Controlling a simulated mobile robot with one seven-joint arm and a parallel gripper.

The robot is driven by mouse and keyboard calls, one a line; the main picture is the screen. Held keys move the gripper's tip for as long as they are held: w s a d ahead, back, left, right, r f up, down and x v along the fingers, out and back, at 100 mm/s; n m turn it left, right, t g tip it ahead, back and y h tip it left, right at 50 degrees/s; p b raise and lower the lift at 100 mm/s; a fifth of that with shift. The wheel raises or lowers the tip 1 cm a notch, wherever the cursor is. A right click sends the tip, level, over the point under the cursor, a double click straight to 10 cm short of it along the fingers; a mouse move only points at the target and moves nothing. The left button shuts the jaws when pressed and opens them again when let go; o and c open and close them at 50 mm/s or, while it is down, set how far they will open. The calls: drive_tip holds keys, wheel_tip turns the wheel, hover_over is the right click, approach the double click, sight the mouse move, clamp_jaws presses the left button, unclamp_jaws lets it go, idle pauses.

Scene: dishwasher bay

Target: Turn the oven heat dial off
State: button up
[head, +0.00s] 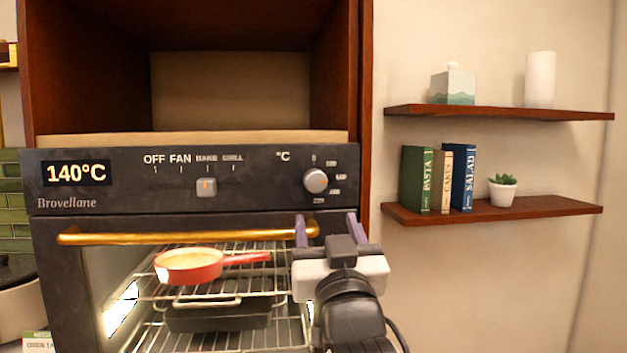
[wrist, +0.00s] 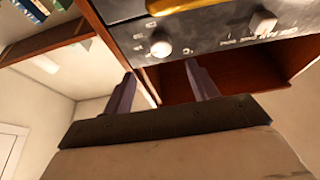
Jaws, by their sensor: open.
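The oven's heat dial (head: 316,180) is a round pale knob at the right of the dark control panel, below a °C mark and beside a ring of small numbers. It also shows in the wrist view (wrist: 160,46), at upper centre. The display (head: 76,173) reads 140°C. A square mode knob (head: 206,187) sits under the OFF, FAN, BAKE and GRILL labels. My gripper (head: 326,228) is open and empty, below the dial near the right end of the door handle. In the wrist view its two purple fingers (wrist: 162,88) are apart, and neither visibly touches the dial.
A gold handle (head: 185,237) crosses the oven front below the panel. Behind the glass, a red pan (head: 190,265) sits on a wire rack. Wooden shelves (head: 500,210) with books and a plant are on the right wall. An empty wooden cabinet space (head: 230,90) is above the oven.

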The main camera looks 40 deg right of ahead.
sight(316, 186)
drive_tip(key=p+x, duration=0.3)
drive_tip(key=x, duration=0.7)
drive_tip(key=shift+w+p, duration=0.15)
drive_tip(key=shift+p, duration=0.2)
drive_tip(key=c, duration=1)
